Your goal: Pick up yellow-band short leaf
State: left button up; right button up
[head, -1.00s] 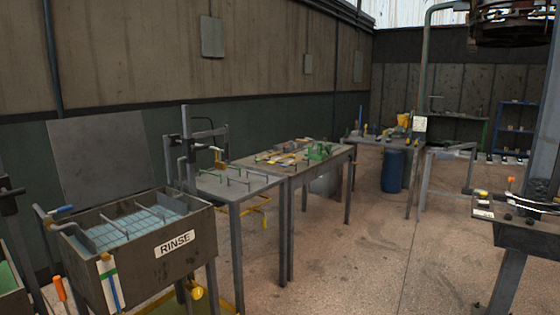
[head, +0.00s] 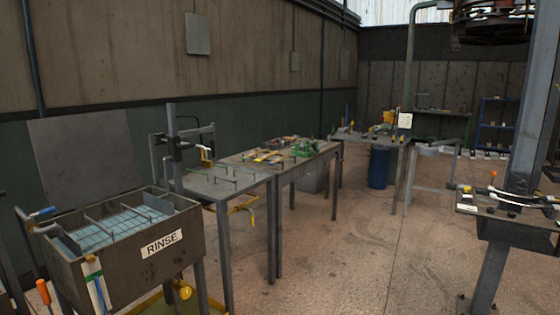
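No short leaf with a yellow band can be made out for sure. Small yellow-marked pieces (head: 268,157) lie on the middle table (head: 235,158), too small to identify. On the bench at the right, a dark curved strip with pale and yellow parts (head: 500,196) shows, but I cannot tell what it is. Neither of my grippers is in view.
A rinse tank (head: 110,255) with blue water stands at the lower left. A table with upright pegs (head: 212,190) adjoins it. A blue barrel (head: 378,168) stands by the far table (head: 350,136). A steel post (head: 520,150) rises at right. The central floor (head: 340,260) is clear.

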aim_at(260, 159)
jog(key=i+l+z, duration=0.1)
jog(key=i+z, duration=0.15)
jog(key=i, duration=0.4)
jog(key=i+l, duration=0.1)
jog(key=i, duration=2.35)
jog(key=l+z, duration=0.05)
jog(key=l, duration=0.05)
